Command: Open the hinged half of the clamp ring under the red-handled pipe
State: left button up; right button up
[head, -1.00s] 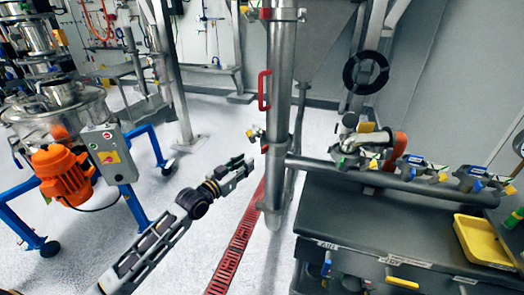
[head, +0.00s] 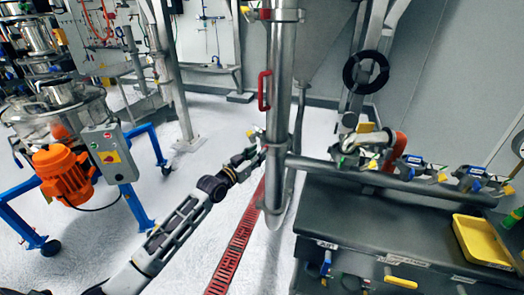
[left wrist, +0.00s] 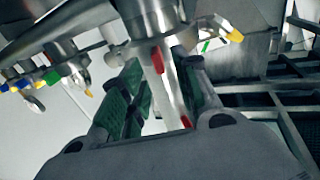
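The steel pipe (head: 281,80) with the red handle (head: 264,91) stands upright near the middle of the head view. Below the handle, a clamp ring (head: 275,143) sits around the pipe, with a yellow-tipped lever (head: 251,133) sticking out left. In the left wrist view the metal ring (left wrist: 148,50) crosses just beyond my fingers, with a yellow-tipped lever (left wrist: 234,36) at upper right. My left gripper (head: 252,158) is close to the ring's left side. Its green-padded fingers (left wrist: 160,95) are apart, with nothing clearly gripped. Whether a finger touches the ring is unclear. My right gripper is not in view.
A dark workbench (head: 400,225) with several clamps along a horizontal pipe and a yellow tray (head: 484,241) stands at right. A machine with an orange motor (head: 64,172) is at left. The floor nearby is clear.

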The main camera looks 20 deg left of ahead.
pick_arm(q)
jog(key=shift+x, duration=1.75)
grip_shut()
